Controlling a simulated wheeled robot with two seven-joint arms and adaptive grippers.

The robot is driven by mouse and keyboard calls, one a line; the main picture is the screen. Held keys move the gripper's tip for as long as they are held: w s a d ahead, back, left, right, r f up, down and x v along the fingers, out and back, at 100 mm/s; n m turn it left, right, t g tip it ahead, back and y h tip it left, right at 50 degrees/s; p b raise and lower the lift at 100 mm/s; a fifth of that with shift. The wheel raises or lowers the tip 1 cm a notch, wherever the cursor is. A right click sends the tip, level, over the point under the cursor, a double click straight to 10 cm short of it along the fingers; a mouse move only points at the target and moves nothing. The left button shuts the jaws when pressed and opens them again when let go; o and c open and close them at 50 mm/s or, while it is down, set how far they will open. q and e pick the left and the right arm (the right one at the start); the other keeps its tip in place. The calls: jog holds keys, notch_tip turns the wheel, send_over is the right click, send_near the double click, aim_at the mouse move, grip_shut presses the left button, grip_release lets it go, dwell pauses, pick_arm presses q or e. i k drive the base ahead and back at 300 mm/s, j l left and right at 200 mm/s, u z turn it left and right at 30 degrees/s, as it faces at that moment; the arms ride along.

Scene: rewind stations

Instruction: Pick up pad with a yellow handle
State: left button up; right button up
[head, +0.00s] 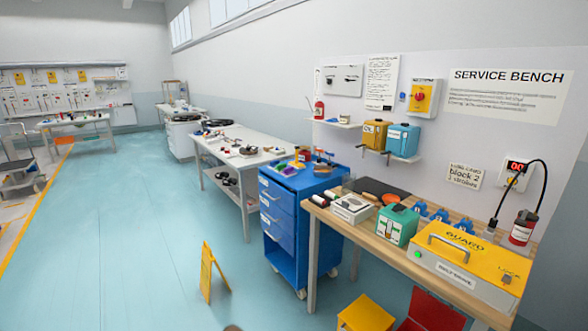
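Several small items lie on top of the blue tool cart (283,221), in the middle of the head view. One of them is a flat piece with yellow on it (297,164), near the cart's back left. It is too small to tell for sure whether this is the pad with a yellow handle. An item with an orange-brown top (323,157) stands to the right of it.
The wooden service bench (344,226) on the right holds a yellow guard box (469,262), a green container (397,224) and several small items. A yellow floor sign (207,272) stands left of the cart. A yellow stool (366,315) is at the bottom.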

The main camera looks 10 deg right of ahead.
aim_at(298, 165)
jog(key=i+u, duration=0.25)
jog(key=i, duration=0.55)
jog(key=i+l+u, duration=0.25)
jog(key=i, duration=0.55)
jog(key=i+j, duration=0.05)
jog(key=j, duration=0.05)
